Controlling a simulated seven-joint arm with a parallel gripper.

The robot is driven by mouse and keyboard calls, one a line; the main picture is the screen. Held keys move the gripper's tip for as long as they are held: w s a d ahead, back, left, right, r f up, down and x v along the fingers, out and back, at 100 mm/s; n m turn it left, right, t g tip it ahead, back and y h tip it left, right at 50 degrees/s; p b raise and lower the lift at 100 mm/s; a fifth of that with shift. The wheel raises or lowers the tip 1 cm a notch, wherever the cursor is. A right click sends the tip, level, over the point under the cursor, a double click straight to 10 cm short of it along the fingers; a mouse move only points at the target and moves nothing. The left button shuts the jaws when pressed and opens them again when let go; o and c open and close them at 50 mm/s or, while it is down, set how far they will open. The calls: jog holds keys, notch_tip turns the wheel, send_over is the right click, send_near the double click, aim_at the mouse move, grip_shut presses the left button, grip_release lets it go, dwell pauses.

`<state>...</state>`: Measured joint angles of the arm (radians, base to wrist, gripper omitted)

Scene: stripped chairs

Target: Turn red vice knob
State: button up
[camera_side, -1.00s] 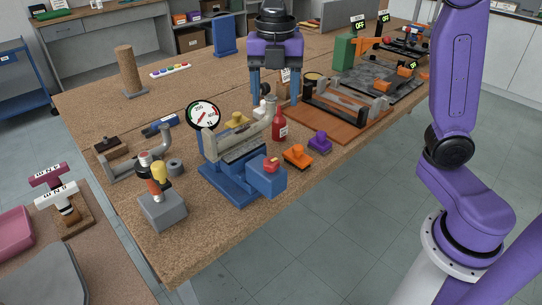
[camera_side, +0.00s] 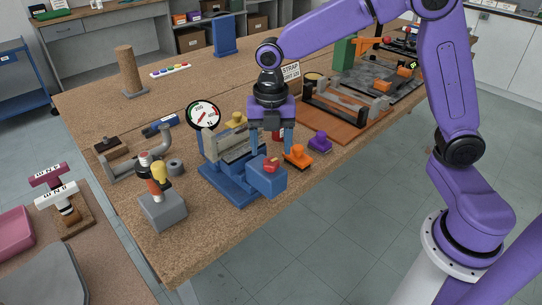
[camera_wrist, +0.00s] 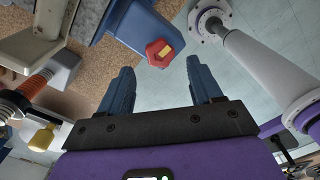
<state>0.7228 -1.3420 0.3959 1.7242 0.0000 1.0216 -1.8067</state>
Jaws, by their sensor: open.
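The red vice knob (camera_side: 271,165) sits on top of the blue block at the near end of the blue vice (camera_side: 228,187). In the wrist view the red knob (camera_wrist: 160,52) has a yellow mark and lies ahead of the fingertips, roughly between them. My gripper (camera_side: 269,150) points down above and just behind the knob in the side view. Its two blue fingers (camera_wrist: 157,68) are apart with nothing between them. I cannot tell the exact gap between the fingertips and the knob.
A red bottle (camera_side: 277,133) stands partly hidden behind my gripper. An orange block (camera_side: 298,156) and a purple block (camera_side: 320,141) sit to the right of the vice. A round gauge (camera_side: 203,115) stands behind it. The table's front edge is close.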

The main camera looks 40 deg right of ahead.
aim_at(271, 162)
jog(key=shift+f, duration=2.05)
jog(key=c, duration=1)
jog(key=shift+c, duration=0.2)
jog(key=shift+m, duration=0.4)
